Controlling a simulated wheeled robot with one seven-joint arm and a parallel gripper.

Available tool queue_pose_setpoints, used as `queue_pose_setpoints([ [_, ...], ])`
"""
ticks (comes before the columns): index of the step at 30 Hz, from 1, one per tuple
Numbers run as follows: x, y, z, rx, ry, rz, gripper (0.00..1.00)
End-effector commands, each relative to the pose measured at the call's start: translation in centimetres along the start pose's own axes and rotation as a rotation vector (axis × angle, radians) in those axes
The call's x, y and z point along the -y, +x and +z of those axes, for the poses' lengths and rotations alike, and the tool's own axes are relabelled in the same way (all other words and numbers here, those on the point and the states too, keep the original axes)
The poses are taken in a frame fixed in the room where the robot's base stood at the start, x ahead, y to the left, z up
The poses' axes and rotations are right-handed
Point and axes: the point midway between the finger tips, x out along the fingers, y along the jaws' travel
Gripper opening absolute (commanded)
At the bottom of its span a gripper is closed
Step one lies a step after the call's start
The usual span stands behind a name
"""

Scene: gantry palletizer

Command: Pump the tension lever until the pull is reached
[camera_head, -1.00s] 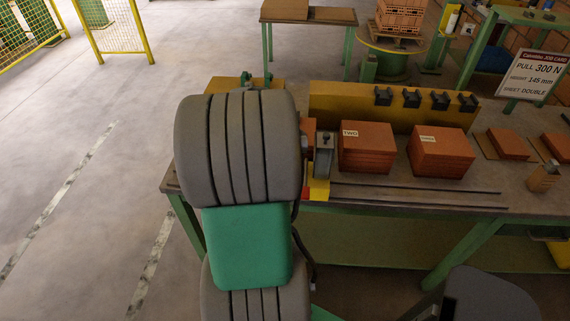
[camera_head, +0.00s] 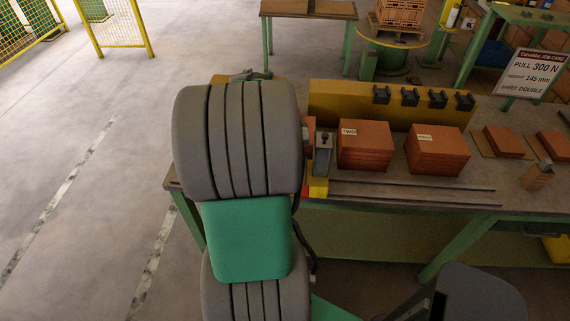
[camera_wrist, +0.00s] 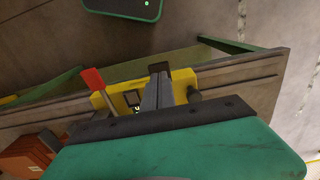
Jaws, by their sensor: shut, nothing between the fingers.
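In the wrist view, a yellow tensioning device (camera_wrist: 122,100) sits at the bench edge. Its lever (camera_wrist: 93,79) has a red tip and slants up to the left. A small dark display (camera_wrist: 132,99) shows on its face; I cannot read it. My gripper (camera_wrist: 160,75) is shut and empty, its grey fingers in front of the yellow body, to the right of the lever and apart from it in the picture. Whether the fingers touch the device I cannot tell. In the head view my arm hides my gripper and most of the device. A job card (camera_head: 534,72) reads PULL 300 N.
The bench (camera_head: 400,190) carries orange stacks (camera_head: 364,147), (camera_head: 437,149), one labelled TWO, and a yellow block with black clips (camera_head: 345,103). Two thin dark rods lie along its front. A grey bracket (camera_head: 323,155) stands beside my arm. The floor at left (camera_head: 70,130) is clear.

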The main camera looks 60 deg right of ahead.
Motion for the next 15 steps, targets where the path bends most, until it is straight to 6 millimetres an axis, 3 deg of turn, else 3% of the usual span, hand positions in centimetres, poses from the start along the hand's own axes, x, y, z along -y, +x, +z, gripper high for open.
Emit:
queue_pose_setpoints([
  [8, 0.0, 0.1, 0.0, 0.000, 0.000, 0.000, 0.00],
  [15, 0.0, 1.9, 0.0, 0.001, 0.000, 0.000, 0.00],
])
